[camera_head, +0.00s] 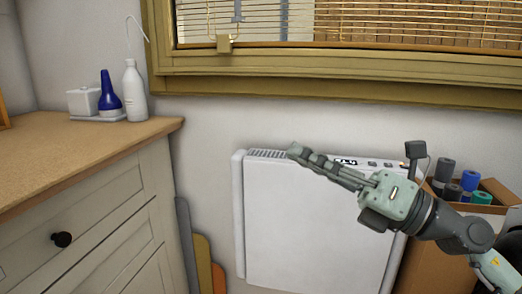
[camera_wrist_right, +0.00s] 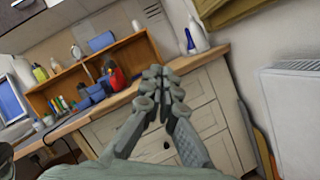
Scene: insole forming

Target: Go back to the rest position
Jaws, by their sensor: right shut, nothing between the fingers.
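My right gripper (camera_head: 300,152) shows in the head view, reaching in from the right in front of the white panel unit. Its fingers point left and are closed together with nothing between them. In the right wrist view its fingers (camera_wrist_right: 163,88) meet at the tips, with the cabinet drawers behind them. My left gripper is not in either view.
A wooden-topped cabinet (camera_head: 95,148) stands at the left, holding a white bottle (camera_head: 134,95) and a blue bottle (camera_head: 108,98). A white panel unit (camera_head: 300,225) is against the wall. A cardboard box (camera_head: 425,262) with several rolls is at right.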

